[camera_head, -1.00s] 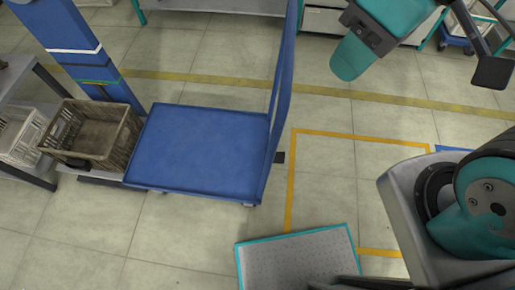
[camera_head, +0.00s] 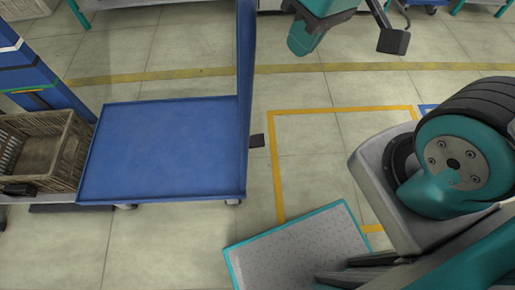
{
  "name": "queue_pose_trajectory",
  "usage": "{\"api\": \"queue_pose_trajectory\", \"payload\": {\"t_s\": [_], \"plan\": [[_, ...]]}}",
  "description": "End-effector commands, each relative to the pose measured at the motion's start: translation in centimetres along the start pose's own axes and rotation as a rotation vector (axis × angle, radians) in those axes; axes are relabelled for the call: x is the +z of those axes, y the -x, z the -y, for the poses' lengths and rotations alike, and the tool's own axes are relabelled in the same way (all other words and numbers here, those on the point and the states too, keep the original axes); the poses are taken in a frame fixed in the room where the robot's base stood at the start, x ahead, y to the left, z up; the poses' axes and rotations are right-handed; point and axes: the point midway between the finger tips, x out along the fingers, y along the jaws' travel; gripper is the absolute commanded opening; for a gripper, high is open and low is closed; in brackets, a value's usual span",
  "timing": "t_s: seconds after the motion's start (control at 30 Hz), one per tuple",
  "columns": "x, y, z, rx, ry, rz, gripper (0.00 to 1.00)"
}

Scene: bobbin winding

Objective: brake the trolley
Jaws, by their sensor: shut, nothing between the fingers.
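The trolley (camera_head: 165,150) is a flat blue platform with a raised rim and a tall blue upright (camera_head: 246,70) along its right end. Small casters show under its front edge, one near the front right corner (camera_head: 232,202). A small dark tab (camera_head: 257,140) sticks out low at the right side, just beyond the upright. It looks like a pedal, but its position, up or down, cannot be told. My gripper's fingers do not show. A teal and dark part, apparently of an arm, hangs at the top, away from the tab.
A yellow-outlined floor area (camera_head: 274,165) lies right of the trolley. A grey mat or plate with teal edges (camera_head: 290,248) lies in front of it. A beige crate (camera_head: 45,150) stands close at the trolley's left, by a blue post (camera_head: 30,75). Open tiled floor lies behind the trolley.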

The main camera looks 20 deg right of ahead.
Motion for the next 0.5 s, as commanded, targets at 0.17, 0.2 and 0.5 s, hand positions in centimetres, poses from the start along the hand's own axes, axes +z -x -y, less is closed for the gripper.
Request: {"api": "queue_pose_trajectory", "payload": {"t_s": [0.17,0.2,0.5], "plan": [[1.4,-10.6,-5.3,0.067,-0.096,-0.018,0.0],[1.6,-12.4,-6.4,0.082,-0.116,-0.024,0.0],[3.1,-25.0,-14.0,0.205,-0.261,-0.044,0.0]]}}
